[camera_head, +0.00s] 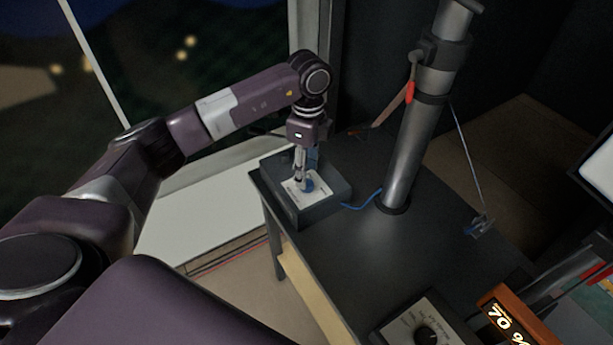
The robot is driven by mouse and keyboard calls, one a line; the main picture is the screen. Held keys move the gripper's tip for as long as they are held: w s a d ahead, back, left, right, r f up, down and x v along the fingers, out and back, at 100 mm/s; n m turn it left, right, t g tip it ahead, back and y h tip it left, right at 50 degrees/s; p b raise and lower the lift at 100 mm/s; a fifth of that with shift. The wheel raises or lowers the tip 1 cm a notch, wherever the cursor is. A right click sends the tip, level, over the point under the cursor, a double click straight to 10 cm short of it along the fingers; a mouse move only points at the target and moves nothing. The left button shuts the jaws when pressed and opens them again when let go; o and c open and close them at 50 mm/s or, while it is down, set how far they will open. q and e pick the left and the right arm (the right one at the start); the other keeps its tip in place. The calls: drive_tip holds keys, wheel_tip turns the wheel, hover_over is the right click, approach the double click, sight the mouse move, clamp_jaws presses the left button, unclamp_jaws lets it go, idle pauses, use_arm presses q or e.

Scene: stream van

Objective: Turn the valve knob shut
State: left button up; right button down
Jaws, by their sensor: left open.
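A small blue knob (309,186), which looks like the valve knob, sits on a white label plate on top of a dark grey box (324,207). The box stands at the far left corner of the dark table. My left arm reaches in from the left, and my left gripper (302,180) points down at the knob. Its fingers are open and right at the knob, partly hiding it. I cannot tell whether they touch it. My right gripper is not in view.
A thick grey metal post (402,160) rises from the dark table (350,250) right of the box. A blue cable (360,205) runs from box to post.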

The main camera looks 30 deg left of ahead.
use_arm(q)
wheel_tip(320, 180, up, 9)
drive_tip(key=shift+w, duration=0.15)
drive_tip(key=shift+f, duration=0.15)
idle(0.5)
